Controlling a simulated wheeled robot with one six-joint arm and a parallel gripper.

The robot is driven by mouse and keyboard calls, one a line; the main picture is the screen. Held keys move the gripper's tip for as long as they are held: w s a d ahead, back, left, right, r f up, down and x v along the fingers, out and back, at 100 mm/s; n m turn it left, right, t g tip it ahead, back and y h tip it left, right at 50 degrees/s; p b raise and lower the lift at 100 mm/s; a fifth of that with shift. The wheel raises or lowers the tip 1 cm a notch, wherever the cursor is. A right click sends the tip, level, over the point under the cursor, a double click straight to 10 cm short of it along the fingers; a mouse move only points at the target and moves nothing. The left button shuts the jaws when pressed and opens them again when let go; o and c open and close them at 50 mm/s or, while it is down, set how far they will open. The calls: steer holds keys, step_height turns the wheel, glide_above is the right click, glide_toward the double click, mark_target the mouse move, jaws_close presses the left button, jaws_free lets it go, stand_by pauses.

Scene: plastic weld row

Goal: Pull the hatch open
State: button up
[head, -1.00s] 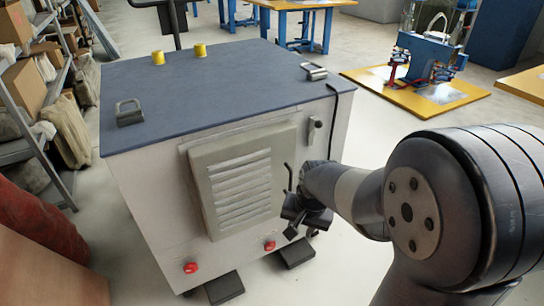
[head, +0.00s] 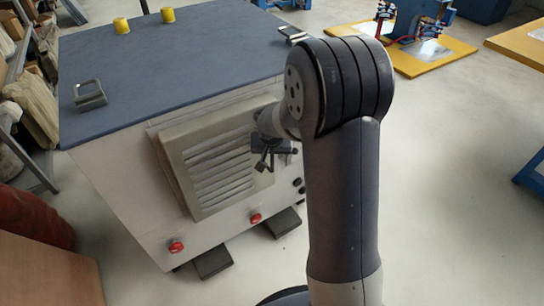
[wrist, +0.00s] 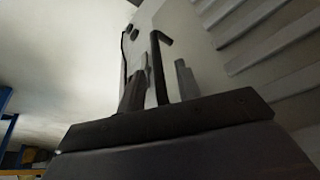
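The hatch (head: 215,165) is a louvred beige panel on the front of a grey-white cabinet; it looks shut. Its louvres also show at the right of the wrist view (wrist: 275,45). My gripper (head: 264,164) is in front of the hatch's right part, partly hidden by my arm. In the wrist view my gripper (wrist: 160,82) has its two fingers apart. In the head view the handle is hidden.
The cabinet's dark blue top (head: 190,60) carries two yellow caps and metal loops. Red knobs (head: 176,246) sit low on its front, above dark feet (head: 212,262). Brown boxes and a shelf stand at left. The floor at right (head: 450,190) is clear.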

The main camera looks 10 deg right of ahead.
steer(key=shift+w+d+f, duration=0.1)
steer(key=shift+w+f, duration=0.1)
steer(key=shift+f, duration=0.3)
jaws_close()
stand_by(0.3)
